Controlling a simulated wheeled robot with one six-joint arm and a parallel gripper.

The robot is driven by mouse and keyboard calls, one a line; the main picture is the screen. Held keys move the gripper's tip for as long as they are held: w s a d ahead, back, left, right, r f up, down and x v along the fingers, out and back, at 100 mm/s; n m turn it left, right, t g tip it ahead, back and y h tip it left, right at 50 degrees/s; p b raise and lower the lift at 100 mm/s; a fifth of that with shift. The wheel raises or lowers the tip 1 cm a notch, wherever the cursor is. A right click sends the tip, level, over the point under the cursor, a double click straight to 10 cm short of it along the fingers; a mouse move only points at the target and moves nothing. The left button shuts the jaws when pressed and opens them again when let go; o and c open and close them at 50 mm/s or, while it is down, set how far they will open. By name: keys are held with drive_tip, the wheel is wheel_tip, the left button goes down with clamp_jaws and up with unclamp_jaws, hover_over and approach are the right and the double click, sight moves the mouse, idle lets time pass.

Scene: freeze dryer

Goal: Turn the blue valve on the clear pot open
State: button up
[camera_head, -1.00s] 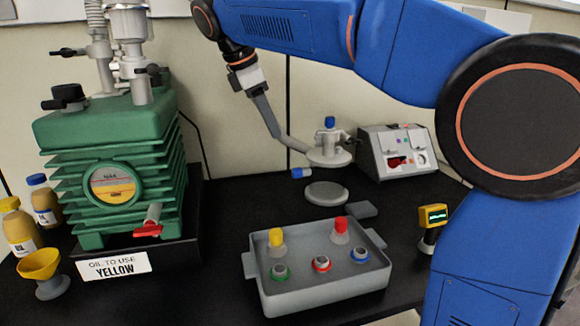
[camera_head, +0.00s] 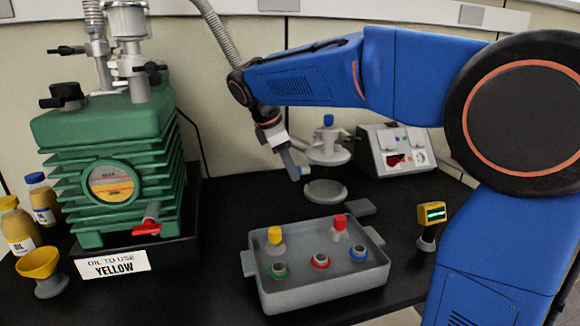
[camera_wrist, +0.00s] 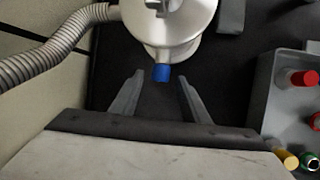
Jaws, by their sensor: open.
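The pot (camera_head: 325,150) stands at the back of the black bench. It looks pale grey, with a blue knob (camera_head: 328,120) on top. The small blue valve sticks out low on its side; in the head view my gripper largely hides it, with a bit of blue at the fingertips. In the wrist view the pot (camera_wrist: 180,38) is at top centre, and the blue valve (camera_wrist: 161,73) points toward me. My gripper (camera_wrist: 158,76) is open, one finger on each side of the valve, with visible gaps. It also shows in the head view (camera_head: 297,172).
A grey round disc (camera_head: 325,191) lies in front of the pot. A grey tray (camera_head: 330,292) with coloured caps stands nearer. A green pump (camera_head: 110,150) is at left, a control box (camera_head: 395,150) at right. A corrugated hose (camera_wrist: 55,48) runs to the pot's left.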

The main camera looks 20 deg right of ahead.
drive_tip(key=shift+w+d+f, duration=0.1)
drive_tip(key=shift+d+f, duration=0.05)
drive_tip(key=shift+f, duration=0.15)
clamp_jaws()
drive_tip(key=c, duration=1.1)
unclamp_jaws()
